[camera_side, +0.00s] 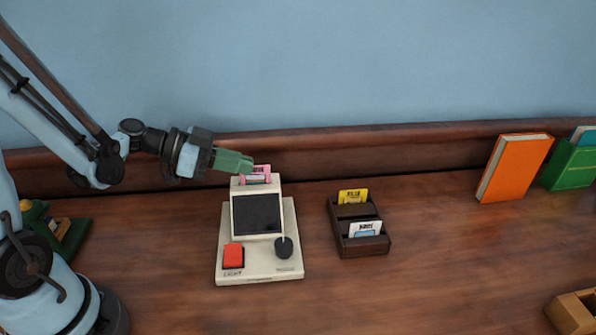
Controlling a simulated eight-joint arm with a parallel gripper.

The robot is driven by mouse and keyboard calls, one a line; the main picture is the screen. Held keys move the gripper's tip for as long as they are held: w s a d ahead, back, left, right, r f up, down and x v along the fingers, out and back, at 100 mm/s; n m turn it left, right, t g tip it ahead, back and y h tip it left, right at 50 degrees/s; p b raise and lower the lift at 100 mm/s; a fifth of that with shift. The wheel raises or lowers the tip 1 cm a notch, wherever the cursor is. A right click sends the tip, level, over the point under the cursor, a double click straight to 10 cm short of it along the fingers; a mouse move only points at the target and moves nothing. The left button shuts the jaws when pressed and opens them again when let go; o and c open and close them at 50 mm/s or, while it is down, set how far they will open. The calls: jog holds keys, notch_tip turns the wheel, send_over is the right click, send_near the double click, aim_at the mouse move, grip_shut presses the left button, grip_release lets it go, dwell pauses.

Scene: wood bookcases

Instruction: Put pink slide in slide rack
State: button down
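The pink slide (258,178) stands upright in the top of a cream slide viewer (240,186), with its upper part showing. My gripper (246,166) has green fingers and reaches in from the left at the slide's upper edge. The fingertips overlap the slide in this view, and I cannot tell whether they are closed on it. The dark wooden slide rack (372,246) sits right of the viewer. A yellow slide (352,196) stands in its rear part and a white and blue slide (366,229) in its front part.
The viewer has a dark screen, a red light switch (233,253) and a black knob (284,248). An orange book (514,168) and a green holder (572,165) stand at the far right. A wooden box (575,313) sits at the front right corner.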

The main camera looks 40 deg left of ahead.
jog(key=shift+f, duration=0.8)
jog(key=c, duration=1.3)
grip_release()
jog(key=shift+f, duration=0.1)
jog(key=shift+c, duration=0.2)
jog(key=shift+f, duration=0.1)
